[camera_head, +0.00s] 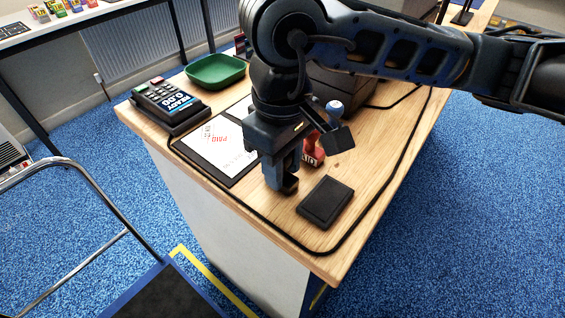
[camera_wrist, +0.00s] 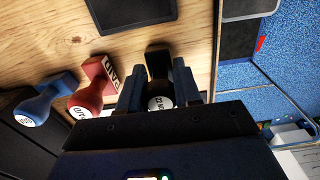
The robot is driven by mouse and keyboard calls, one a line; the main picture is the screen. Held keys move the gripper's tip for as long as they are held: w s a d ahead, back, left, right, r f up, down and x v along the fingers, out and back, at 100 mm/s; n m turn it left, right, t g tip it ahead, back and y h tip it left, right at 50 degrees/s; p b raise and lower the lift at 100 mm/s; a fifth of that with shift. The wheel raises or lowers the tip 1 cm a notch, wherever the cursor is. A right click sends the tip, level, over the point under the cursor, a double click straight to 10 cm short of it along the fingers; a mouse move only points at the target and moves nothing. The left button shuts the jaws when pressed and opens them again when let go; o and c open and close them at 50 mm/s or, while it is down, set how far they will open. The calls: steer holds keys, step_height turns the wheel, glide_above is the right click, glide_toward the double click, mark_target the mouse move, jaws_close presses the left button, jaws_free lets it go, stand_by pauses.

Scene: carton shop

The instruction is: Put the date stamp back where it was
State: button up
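The date stamp (camera_wrist: 158,65) is black, with a pale round label on its handle end that seems to start with "22". In the wrist view it sits between the two fingers of my gripper (camera_wrist: 160,92), which close in on both sides of its handle. In the head view my gripper (camera_head: 283,185) points down low over the front part of the desk, and the stamp is mostly hidden by the fingers. Whether its base touches the desk I cannot tell.
A red stamp (camera_wrist: 95,85) and a blue stamp (camera_wrist: 45,98) stand beside my gripper. A black ink pad (camera_head: 325,203) lies in front. A clipboard with paper (camera_head: 222,150), a card terminal (camera_head: 170,105) and a green tray (camera_head: 215,71) are to the left. A black line borders the wooden top.

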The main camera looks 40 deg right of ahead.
steer(key=o, duration=0.4)
steer(key=shift+o, duration=0.2)
steer(key=shift+r+p, duration=0.15)
steer(key=shift+p, duration=0.15)
steer(key=shift+r, duration=0.2)
step_height(320, 180, up, 12)
steer(key=shift+f+b, duration=0.2)
steer(key=shift+b, duration=0.45)
